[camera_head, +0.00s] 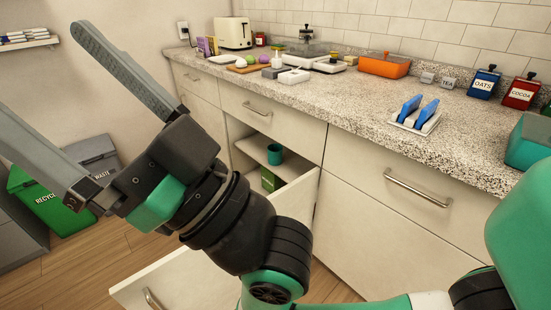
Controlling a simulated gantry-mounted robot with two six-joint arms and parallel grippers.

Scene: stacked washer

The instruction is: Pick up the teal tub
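A small round open-topped teal vessel (275,154) stands on a shelf inside the open cabinet, below the counter. A larger boxy teal thing (528,143) with a lighter top shows at the right end of the counter, cut by the picture edge. I cannot tell for sure which of these is the tub. My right gripper (40,75) is large in the left foreground, its arm coming in from the lower right. Its fingers are wide apart, with nothing between them, and it is clear of both teal things. My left gripper is not seen.
A green box (270,180) sits below the teal vessel. The counter holds a toaster (233,33), an orange dish (385,65), a rack with blue items (416,118) and canisters. Bins (50,205) stand at left.

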